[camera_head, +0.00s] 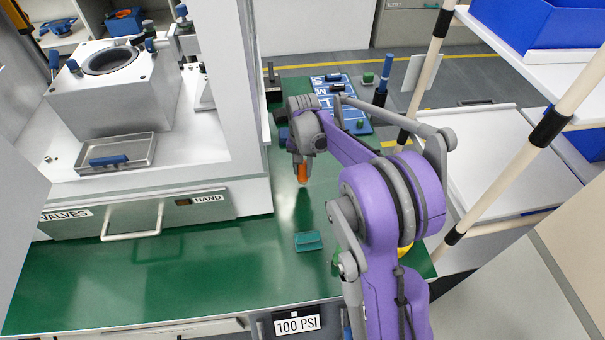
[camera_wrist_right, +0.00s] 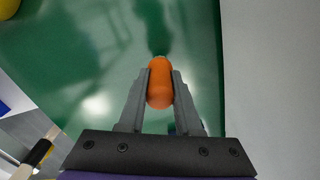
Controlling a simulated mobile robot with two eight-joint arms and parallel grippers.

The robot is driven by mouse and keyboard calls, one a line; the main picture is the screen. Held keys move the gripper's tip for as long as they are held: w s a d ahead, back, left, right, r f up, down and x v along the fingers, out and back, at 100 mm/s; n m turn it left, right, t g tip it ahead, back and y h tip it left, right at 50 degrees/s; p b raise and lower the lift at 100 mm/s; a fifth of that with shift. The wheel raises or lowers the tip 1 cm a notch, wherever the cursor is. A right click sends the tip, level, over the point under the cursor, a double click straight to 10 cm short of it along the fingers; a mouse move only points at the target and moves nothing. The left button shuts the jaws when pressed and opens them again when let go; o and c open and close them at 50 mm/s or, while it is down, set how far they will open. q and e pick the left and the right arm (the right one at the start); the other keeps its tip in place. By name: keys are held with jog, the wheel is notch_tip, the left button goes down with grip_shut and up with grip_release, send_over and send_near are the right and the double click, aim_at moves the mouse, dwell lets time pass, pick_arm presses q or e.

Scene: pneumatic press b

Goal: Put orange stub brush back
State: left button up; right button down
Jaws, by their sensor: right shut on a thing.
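The orange stub brush (camera_head: 302,174) hangs below my right gripper (camera_head: 302,158), above the green bench top. In the right wrist view the rounded orange body (camera_wrist_right: 159,90) sits between the two grey fingers of my right gripper (camera_wrist_right: 160,78), which are shut on it. The brush's far end is hard to make out against the green surface. My left gripper is in neither view.
A green bench top (camera_head: 200,270) lies below, with a small teal block (camera_head: 309,241) on it. A blue marked board (camera_head: 345,100) lies behind my arm. The white press (camera_head: 230,100) stands left; a white shelf cart (camera_head: 487,165) stands right.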

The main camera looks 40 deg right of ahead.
jog(key=shift+f, duration=1.05)
jog(key=shift+f, duration=0.1)
jog(key=shift+f, duration=0.15)
jog(key=c, duration=0.6)
grip_release()
